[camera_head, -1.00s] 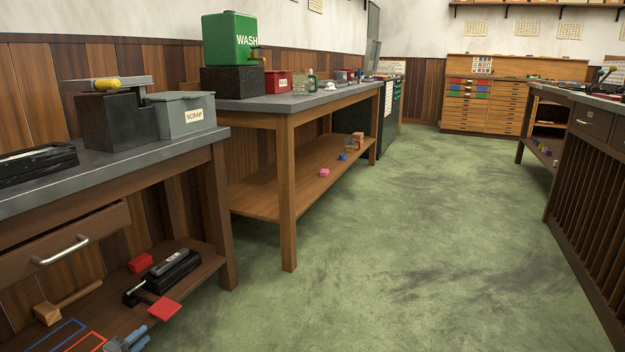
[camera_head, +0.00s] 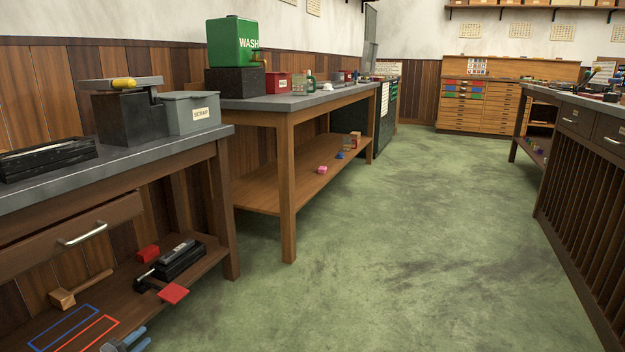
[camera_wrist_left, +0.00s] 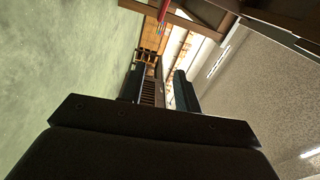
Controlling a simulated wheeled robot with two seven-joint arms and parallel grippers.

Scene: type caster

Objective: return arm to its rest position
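My left gripper (camera_head: 126,342) shows at the bottom edge of the head view, as blue-grey tips near the left bench's lower shelf. Most of it and its arm are cut off by the picture edge. In the left wrist view the two fingers of the left gripper (camera_wrist_left: 160,90) stand apart with a gap between them. I see no object held there; only the distant room shows through the gap. My right gripper is in neither view.
The left bench (camera_head: 175,150) carries a grey SCRAP box (camera_head: 192,113). Its lower shelf holds a mallet (camera_head: 78,289), a black tool with a red pad (camera_head: 172,293) and blue and red outlines. A slatted counter (camera_head: 580,185) stands right. Green floor (camera_head: 400,260) is clear between.

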